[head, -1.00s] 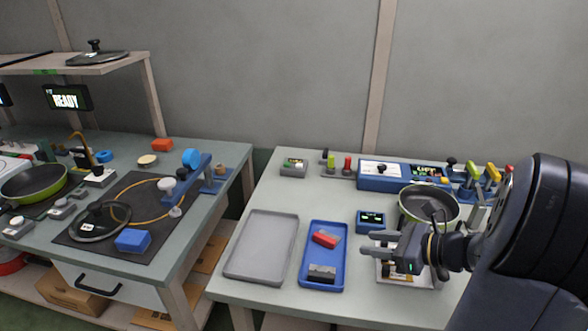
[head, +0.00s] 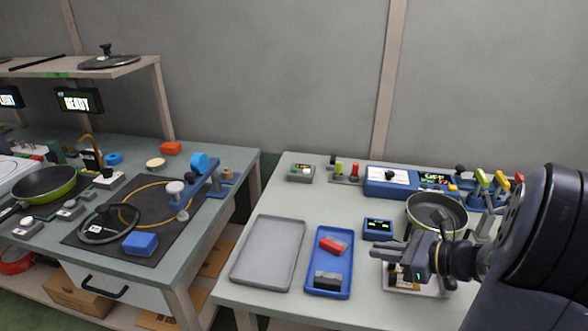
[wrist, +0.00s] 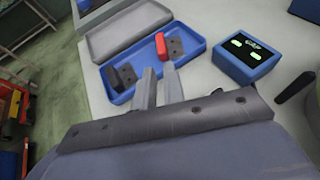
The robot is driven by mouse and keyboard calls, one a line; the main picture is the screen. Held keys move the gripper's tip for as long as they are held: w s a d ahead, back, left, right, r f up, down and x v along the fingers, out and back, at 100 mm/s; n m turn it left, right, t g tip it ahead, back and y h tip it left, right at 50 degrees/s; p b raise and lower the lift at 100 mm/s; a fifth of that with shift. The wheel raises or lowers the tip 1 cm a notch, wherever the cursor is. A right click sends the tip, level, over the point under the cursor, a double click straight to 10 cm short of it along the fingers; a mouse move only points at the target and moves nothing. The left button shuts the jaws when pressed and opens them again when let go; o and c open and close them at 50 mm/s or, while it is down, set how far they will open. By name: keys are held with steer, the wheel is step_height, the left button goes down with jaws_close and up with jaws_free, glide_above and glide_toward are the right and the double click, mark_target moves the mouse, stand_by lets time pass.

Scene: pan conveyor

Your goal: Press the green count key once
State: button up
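My gripper (head: 380,254) is over the front of the right table, just right of the blue tray and well away from the grey box. In the wrist view my gripper (wrist: 160,85) shows two fingers a small gap apart, with nothing between them. The grey box does not show in the wrist view.
A blue tray (head: 312,285) holds a red and a dark block. A grey tray (head: 245,279) lies left of it. A blue box with green displays (head: 378,229), a pan (head: 437,213) and a long blue console (head: 400,184) stand nearby.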

jaws_close()
stand_by(1.1)
steer(key=shift+w, duration=0.1)
